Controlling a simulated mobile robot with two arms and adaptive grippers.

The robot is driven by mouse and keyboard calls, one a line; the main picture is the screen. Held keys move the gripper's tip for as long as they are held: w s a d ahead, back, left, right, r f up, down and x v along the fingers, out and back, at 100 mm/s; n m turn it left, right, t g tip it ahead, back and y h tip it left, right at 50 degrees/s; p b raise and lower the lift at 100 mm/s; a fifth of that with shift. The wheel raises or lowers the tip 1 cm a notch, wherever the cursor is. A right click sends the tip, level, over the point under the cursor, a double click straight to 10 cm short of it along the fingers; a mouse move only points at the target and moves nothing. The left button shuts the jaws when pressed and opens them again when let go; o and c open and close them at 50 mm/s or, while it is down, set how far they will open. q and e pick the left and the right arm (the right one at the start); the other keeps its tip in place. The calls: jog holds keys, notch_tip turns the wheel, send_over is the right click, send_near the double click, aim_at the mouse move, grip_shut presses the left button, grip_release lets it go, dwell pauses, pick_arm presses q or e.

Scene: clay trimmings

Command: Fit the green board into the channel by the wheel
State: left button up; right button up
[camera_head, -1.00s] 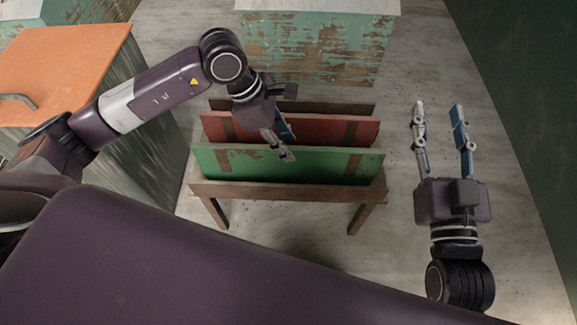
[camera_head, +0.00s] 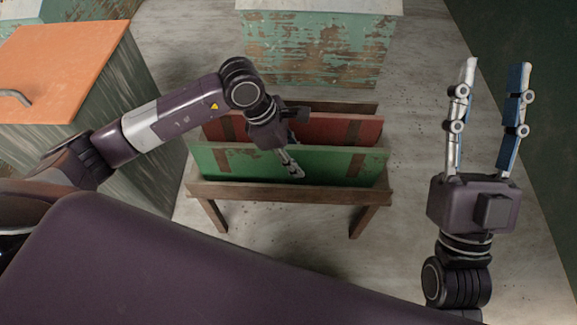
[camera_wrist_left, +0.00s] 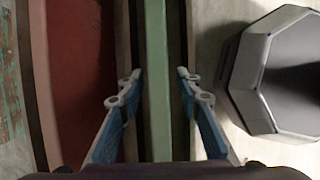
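The green board (camera_head: 232,165) stands upright on its long edge in the front slot of a wooden rack (camera_head: 290,192). My left gripper (camera_head: 293,168) is over the board's top edge, right of its middle. In the left wrist view, the green board (camera_wrist_left: 157,75) runs as a narrow strip between the two spread fingers of my left gripper (camera_wrist_left: 157,80), with a gap showing on each side. My right gripper (camera_head: 492,78) is open and empty, right of the rack. I see no wheel or channel in these views.
A red board (camera_head: 335,130) stands behind the green one, and a brown board (camera_head: 345,107) behind that. A worn green cabinet (camera_head: 315,50) stands at the back. An orange-topped cabinet (camera_head: 60,65) is at left. The floor right of the rack is clear.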

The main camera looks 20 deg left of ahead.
pick_arm(q)
jog(key=shift+d+f, duration=0.2)
jog(key=shift+f, duration=0.2)
grip_shut()
jog(key=shift+r, duration=0.1)
